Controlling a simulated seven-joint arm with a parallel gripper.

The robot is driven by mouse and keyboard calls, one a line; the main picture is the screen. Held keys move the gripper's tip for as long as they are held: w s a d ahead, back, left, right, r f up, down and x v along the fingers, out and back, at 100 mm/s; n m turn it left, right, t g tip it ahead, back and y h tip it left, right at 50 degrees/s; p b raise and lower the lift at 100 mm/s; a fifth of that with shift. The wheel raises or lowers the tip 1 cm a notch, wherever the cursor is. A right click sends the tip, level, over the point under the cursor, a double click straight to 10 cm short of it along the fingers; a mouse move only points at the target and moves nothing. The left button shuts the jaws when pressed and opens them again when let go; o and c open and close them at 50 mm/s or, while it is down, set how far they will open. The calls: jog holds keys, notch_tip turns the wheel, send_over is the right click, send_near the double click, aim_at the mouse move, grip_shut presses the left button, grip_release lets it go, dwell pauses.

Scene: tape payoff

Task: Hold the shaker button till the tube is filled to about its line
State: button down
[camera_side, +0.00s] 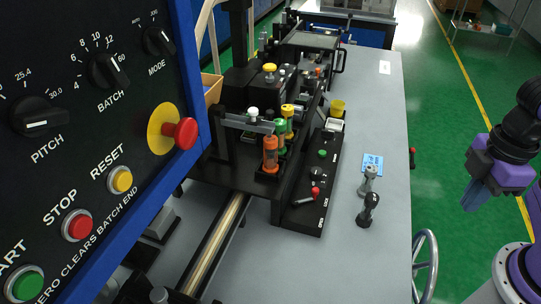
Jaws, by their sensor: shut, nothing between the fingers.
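A black control box (306,196) on the grey table carries a green button (323,153) and a red-handled lever (315,192). I cannot tell which button is the shaker button; the labels are too small to read. An orange tube (270,154) stands on the black machine, with a green one (281,134) and a yellow-topped one (288,115) behind it. I cannot make out a fill line or level. My gripper (469,204) is shut and empty, pointing down at the right, beyond the table's right edge and apart from the box and tubes.
A large control panel (95,130) with knobs and buttons fills the left. A handwheel (425,265) is at the table's right edge.

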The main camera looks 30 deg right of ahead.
dwell(0.3)
jog(key=m+t+y, duration=0.3)
jog(key=m+t, duration=0.5)
jog(key=m, duration=0.9)
send_over(325, 154)
notch_tip(325, 154, down, 4)
jog(key=shift+w+d+f, duration=0.1)
jog(key=shift+d, duration=0.05)
jog(key=shift+f, duration=0.1)
jog(key=shift+f, duration=4.35)
jog(key=shift+f, duration=0.15)
jog(key=shift+f, duration=0.25)
jog(key=shift+f, duration=0.45)
